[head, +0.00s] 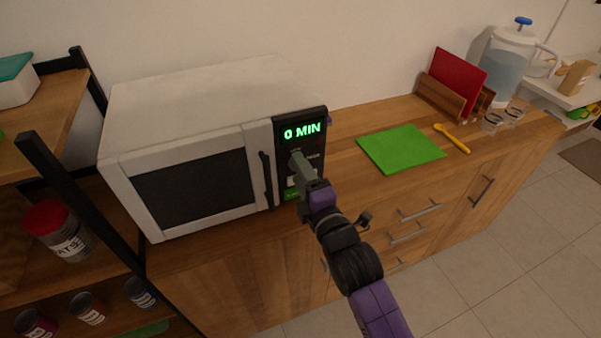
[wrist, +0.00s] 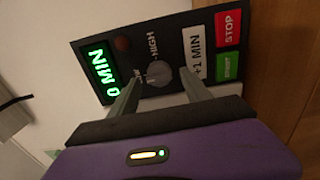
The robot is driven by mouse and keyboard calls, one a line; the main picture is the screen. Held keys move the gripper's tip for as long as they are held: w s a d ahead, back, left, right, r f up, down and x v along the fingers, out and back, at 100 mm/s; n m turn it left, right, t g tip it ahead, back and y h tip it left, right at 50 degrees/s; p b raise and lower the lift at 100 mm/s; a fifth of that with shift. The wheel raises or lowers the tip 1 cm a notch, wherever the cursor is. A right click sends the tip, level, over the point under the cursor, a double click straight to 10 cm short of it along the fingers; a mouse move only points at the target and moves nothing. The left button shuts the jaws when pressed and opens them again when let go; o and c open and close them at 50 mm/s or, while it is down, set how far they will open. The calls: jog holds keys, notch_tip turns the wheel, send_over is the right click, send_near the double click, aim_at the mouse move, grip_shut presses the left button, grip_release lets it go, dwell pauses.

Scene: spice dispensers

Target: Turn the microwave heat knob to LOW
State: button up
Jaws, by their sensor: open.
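The white microwave (head: 200,95) stands on the wooden counter with its door shut. Its black control panel (head: 314,122) is on the right and shows "0 MIN" in green. In the wrist view the panel appears turned sideways, with a round grey heat knob (wrist: 160,76) near its middle. "HIGH" is printed beside the knob; another label is partly hidden by a finger. I cannot tell which setting the knob points to. My gripper (wrist: 160,74) is open, its fingertips on either side of the knob; contact is unclear.
A white "+1 MIN" button (wrist: 195,52), a red STOP button (wrist: 228,27) and a green button (wrist: 227,66) sit beside the knob. The black door handle (head: 266,180) is just left of the panel. A green board (head: 401,149) lies right of the microwave.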

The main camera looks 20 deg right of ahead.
jog(key=s, duration=0.7)
jog(key=shift+s+b, duration=0.4)
jog(key=shift+b, duration=0.05)
jog(key=s+f+m+g, duration=0.3)
jog(key=s+m, duration=1.5)
jog(key=s, duration=1.7)
jog(key=shift+s+d, duration=0.2)
jog(key=shift+s, duration=0.1)
